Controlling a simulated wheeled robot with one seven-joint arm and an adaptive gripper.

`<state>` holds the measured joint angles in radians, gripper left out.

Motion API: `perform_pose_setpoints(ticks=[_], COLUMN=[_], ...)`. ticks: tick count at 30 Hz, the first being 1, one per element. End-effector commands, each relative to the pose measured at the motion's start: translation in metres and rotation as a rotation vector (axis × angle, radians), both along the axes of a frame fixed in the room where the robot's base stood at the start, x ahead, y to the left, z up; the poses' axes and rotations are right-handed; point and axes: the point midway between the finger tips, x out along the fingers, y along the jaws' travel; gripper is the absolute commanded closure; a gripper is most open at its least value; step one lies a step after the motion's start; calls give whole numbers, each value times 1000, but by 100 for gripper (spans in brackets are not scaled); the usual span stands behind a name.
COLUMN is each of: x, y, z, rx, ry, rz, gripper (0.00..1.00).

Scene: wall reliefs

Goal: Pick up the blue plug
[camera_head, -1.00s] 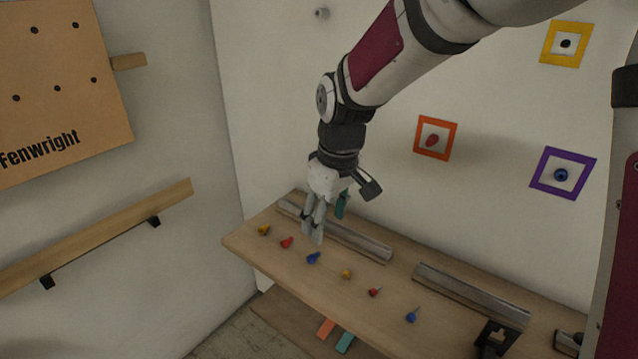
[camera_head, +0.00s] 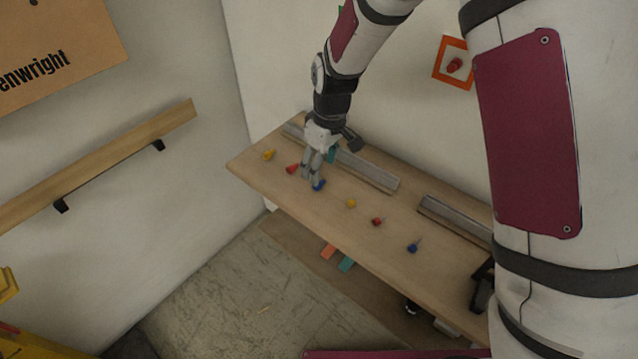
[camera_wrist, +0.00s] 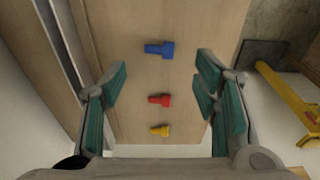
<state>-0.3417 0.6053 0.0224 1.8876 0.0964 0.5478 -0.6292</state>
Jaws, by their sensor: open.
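A blue plug (camera_head: 319,186) lies on the wooden bench (camera_head: 250,164), close beside my gripper (camera_head: 311,178) in the head view. In the wrist view this blue plug (camera_wrist: 160,50) lies on its side, above the gap between the fingertips. My gripper (camera_wrist: 161,75) is open and empty, with teal pads on its fingers, pointing down at the bench. The red plug (camera_wrist: 160,99) and yellow plug (camera_wrist: 160,130) show between the fingers in that view. A second, smaller blue plug (camera_head: 413,247) stands farther right along the bench. The exact height of my fingertips cannot be told.
A yellow plug (camera_head: 351,203) and a red plug (camera_head: 377,221) stand between the two blue ones. Metal rails (camera_head: 368,170) run along the back of the bench. A wooden handrail (camera_head: 100,156) is on the left wall. An orange frame (camera_head: 437,72) hangs on the back wall.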

Motion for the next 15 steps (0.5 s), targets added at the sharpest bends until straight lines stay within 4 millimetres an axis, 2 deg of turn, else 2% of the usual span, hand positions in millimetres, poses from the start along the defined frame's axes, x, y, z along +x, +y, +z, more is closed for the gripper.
perform_pose_setpoints(ticks=[10, 15], x=[2, 3], y=[1, 2], z=[-40, -51], rx=[-1, 0], ry=[2, 1], rz=[0, -1], gripper=[45, 45])
